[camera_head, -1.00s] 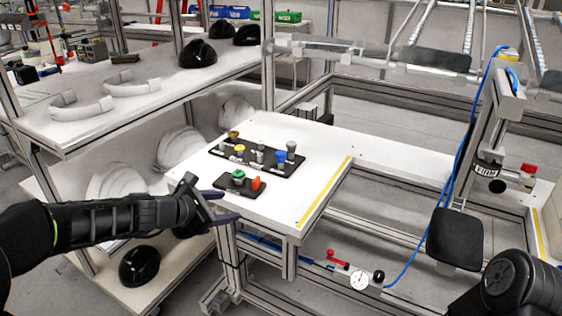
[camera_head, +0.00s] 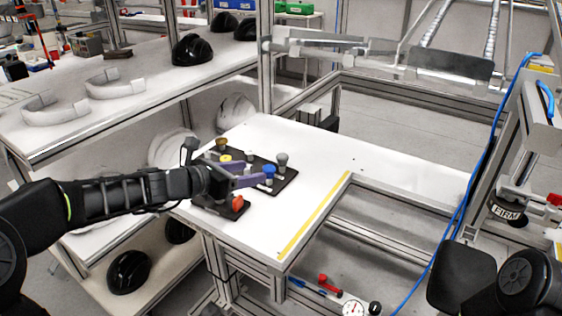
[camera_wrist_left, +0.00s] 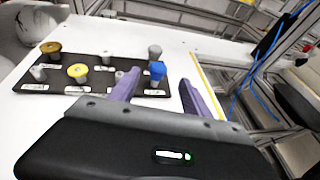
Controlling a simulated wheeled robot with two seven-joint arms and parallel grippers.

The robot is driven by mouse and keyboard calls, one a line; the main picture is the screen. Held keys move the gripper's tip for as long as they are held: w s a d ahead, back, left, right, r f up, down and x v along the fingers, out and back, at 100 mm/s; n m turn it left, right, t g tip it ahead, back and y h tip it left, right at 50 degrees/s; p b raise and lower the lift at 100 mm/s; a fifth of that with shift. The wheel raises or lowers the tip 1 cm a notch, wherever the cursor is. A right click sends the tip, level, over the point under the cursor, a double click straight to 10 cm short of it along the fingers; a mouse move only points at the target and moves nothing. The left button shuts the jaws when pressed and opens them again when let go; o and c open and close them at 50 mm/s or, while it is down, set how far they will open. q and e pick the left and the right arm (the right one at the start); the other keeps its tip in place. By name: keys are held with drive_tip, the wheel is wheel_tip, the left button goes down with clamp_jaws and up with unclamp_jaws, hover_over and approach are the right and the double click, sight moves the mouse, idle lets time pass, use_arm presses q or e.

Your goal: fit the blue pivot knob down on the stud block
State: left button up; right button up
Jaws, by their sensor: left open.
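The blue pivot knob (camera_head: 269,171) stands upright on the larger black tray (camera_head: 290,182), near its right end. In the left wrist view the blue knob (camera_wrist_left: 157,71) shows just ahead of the gap between my fingers. My left gripper (camera_head: 257,172) is open, its purple fingers low over the tray and pointing at the knob; nothing is held. A smaller black block (camera_head: 222,210), likely the stud block, lies in front of the tray with an orange-red knob (camera_head: 238,204) on it. My left gripper and wrist partly hide this block. My right gripper is out of view.
The white table (camera_head: 325,170) is clear to the right, up to a yellow strip (camera_head: 314,215). Metal posts and a helmet shelf stand behind and left.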

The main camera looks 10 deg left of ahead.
sight(266, 169)
use_arm(q)
drive_tip(key=shift+w+d, duration=0.15)
drive_tip(key=shift+w, duration=0.3)
drive_tip(key=shift+s, duration=0.2)
drive_tip(key=shift+x, duration=1.3)
drive_tip(key=x, duration=0.5)
drive_tip(key=shift+f, duration=0.2)
drive_tip(key=shift+c, duration=0.3)
clamp_jaws()
